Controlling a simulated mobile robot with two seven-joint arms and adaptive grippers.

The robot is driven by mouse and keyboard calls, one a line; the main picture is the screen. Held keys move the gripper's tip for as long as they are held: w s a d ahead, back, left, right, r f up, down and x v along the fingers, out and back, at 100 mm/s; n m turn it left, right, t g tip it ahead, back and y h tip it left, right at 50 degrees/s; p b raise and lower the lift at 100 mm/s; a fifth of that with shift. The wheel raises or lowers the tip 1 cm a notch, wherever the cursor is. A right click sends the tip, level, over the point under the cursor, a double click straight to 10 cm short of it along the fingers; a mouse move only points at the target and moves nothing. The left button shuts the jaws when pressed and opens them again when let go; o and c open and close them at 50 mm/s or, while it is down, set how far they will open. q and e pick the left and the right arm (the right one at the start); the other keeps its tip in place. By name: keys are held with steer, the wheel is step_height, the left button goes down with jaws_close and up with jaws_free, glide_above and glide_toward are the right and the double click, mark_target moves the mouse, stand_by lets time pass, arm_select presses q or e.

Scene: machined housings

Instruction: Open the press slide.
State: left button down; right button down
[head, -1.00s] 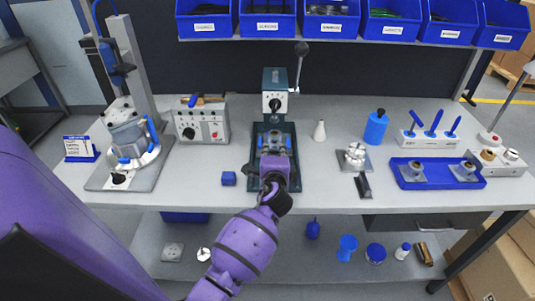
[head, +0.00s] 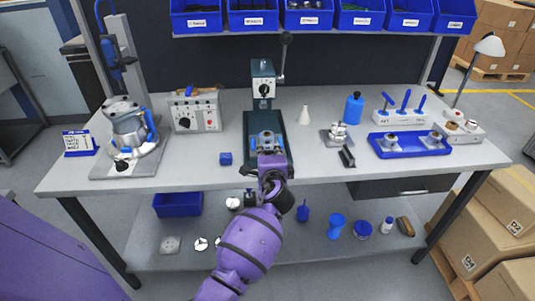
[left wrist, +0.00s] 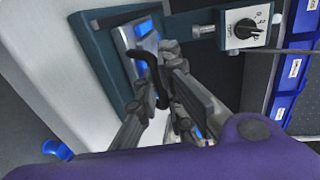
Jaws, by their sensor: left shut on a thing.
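The press (head: 262,84) stands at the middle of the bench, with a dark green column, a dial and a lever on top. Its slide (head: 266,142), with blue parts, lies low on the dark base in front of the column. In the left wrist view the slide plate (left wrist: 128,45) shows with a black curved handle (left wrist: 157,72). My left gripper (head: 272,168) is at the slide's front; in the left wrist view its fingers (left wrist: 160,95) are closed around the handle. The gripper hides the front of the slide. My right gripper is not in view.
Blue bins (head: 303,18) hang above. Cartons (head: 495,215) stand at the right.

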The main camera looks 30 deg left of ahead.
arm_select(q)
steer(key=shift+s+d+f, duration=0.1)
steer(key=shift+f, duration=0.15)
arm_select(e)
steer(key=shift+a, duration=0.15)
arm_select(q)
steer(key=c, duration=2.2)
jaws_free()
steer(key=shift+o, duration=0.2)
steer(key=shift+s+r, duration=0.2)
steer(key=shift+r, duration=0.05)
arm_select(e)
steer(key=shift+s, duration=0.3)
arm_select(q)
steer(key=shift+d, duration=0.1)
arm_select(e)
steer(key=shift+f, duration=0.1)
arm_select(q)
steer(key=shift+s+d, duration=0.15)
steer(key=shift+s, duration=0.1)
steer(key=v, duration=1.1)
steer(key=shift+s, duration=0.25)
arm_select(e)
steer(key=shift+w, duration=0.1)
arm_select(q)
steer(key=shift+r, duration=0.1)
